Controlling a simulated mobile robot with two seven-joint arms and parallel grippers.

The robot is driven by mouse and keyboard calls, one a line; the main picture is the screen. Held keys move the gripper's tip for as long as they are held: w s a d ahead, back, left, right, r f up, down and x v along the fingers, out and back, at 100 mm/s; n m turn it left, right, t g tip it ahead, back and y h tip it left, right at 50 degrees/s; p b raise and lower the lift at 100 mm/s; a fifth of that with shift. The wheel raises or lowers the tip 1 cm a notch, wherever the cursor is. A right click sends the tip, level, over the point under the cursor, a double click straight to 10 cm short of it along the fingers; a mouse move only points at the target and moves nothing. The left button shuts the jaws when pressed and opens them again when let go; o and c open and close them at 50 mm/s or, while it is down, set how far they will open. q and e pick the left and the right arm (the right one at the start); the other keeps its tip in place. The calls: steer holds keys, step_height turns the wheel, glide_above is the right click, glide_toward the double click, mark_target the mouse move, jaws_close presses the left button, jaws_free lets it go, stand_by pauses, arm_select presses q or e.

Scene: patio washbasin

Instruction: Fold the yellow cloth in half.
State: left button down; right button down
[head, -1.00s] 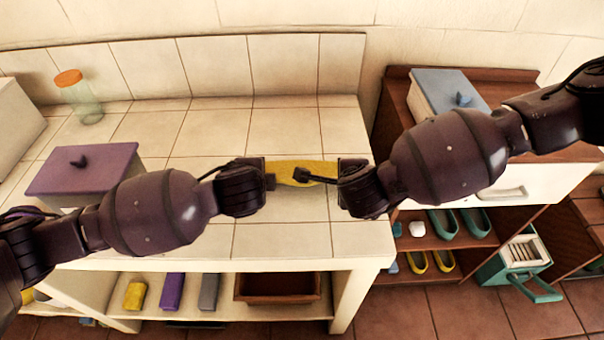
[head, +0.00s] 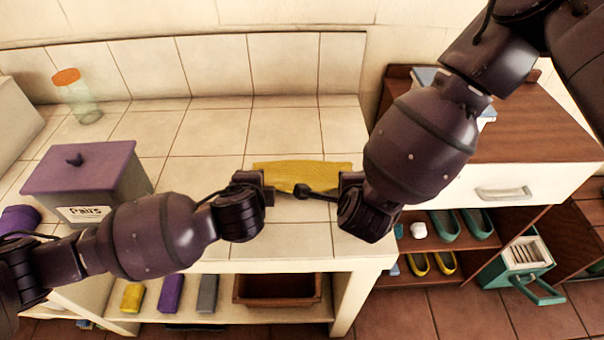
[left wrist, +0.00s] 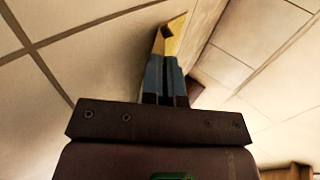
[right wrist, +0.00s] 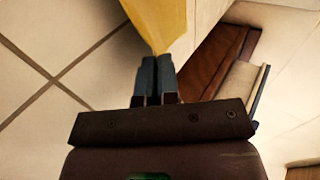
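The yellow cloth (head: 300,174) is stretched between my two grippers over the front part of the tiled counter. It shows as a narrow band; its lower part and any fold are hard to make out. My left gripper (head: 271,193) is at its left end. In the left wrist view the fingers (left wrist: 165,70) are closed together with cloth (left wrist: 177,32) at the tips. My right gripper (head: 335,189) is at the right end. In the right wrist view its fingers (right wrist: 155,72) are pinched on a corner of the cloth (right wrist: 158,20).
A lidded purple box labelled "Pairs" (head: 85,178) and an orange-topped jar (head: 80,100) stand on the counter's left. A wooden cabinet (head: 540,130) stands right. Folded cloths and a brown tray (head: 277,300) are on the shelf below. The counter behind the cloth is clear.

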arm_select(q)
steer(key=shift+s+f, duration=0.1)
arm_select(e)
steer(key=shift+d, duration=0.15)
arm_select(q)
steer(key=c, duration=1)
jaws_free()
arm_select(e)
steer(key=c, duration=1)
jaws_free()
arm_select(q)
steer(key=shift+s+r, duration=0.15)
steer(key=shift+r, duration=0.25)
arm_select(e)
steer(key=shift+s+r, duration=0.15)
steer(key=shift+r, duration=0.2)
arm_select(q)
steer(key=s+r, duration=0.5)
steer(key=r, duration=0.3)
steer(key=shift+s, duration=0.4)
arm_select(e)
steer(key=s+r, duration=0.5)
steer(key=r, duration=0.3)
steer(key=shift+s+r, duration=0.15)
steer(key=shift+s, duration=0.25)
arm_select(q)
steer(key=shift+r, duration=0.1)
